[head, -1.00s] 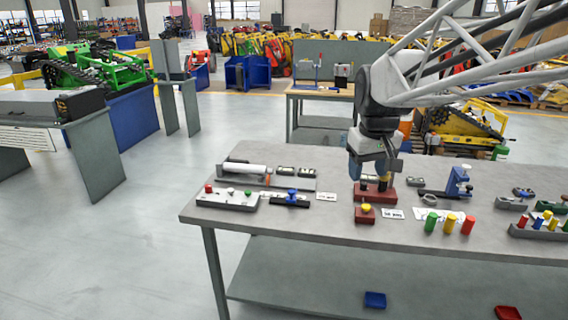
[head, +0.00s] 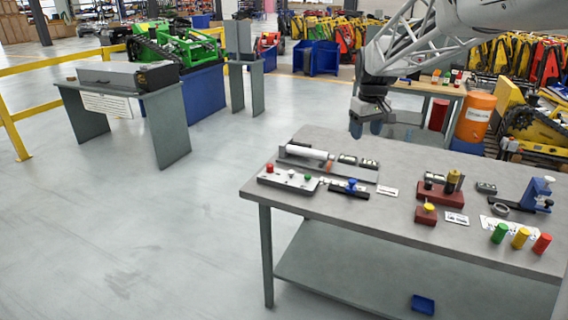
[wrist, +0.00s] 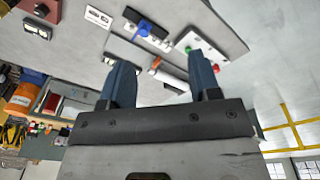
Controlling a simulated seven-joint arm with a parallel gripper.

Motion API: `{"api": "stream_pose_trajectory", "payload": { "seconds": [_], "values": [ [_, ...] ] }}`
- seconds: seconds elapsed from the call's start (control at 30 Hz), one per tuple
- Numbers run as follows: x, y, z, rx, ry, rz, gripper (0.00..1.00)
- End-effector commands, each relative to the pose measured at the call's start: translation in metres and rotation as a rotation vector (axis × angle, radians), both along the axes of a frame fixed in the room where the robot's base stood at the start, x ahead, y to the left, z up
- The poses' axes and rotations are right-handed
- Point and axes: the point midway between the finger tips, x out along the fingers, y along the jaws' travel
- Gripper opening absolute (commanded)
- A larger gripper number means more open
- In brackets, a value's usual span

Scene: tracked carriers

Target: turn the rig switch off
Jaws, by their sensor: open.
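I cannot tell for certain which control is the rig switch. A pale box (head: 288,181) with red, white and green buttons stands at the table's front left; it also shows in the wrist view (wrist: 205,48). A black slide with a blue knob (head: 351,185) lies beside it on the right, and the knob shows in the wrist view (wrist: 145,27). A red block with a yellow knob (head: 427,214) sits farther right. My gripper (head: 366,128) hangs above the table's back edge, open and empty. In the wrist view its blue fingers (wrist: 161,68) are spread, apart from everything.
A white cylinder (head: 306,151) lies on a grey plate behind the box. A larger red block (head: 440,193), a blue clamp (head: 537,190) and green, yellow and red pegs (head: 520,237) stand to the right.

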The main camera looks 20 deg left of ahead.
Motion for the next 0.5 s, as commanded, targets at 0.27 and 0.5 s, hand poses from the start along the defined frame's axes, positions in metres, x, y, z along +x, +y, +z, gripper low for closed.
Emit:
{"api": "stream_pose_trajectory", "payload": {
  "seconds": [0.27, 0.5],
  "values": [
    [0.041, 0.064, -0.026, -0.012, 0.016, 0.102, 0.57],
    [0.069, 0.12, -0.05, -0.02, 0.028, 0.19, 0.57]
  ]
}}
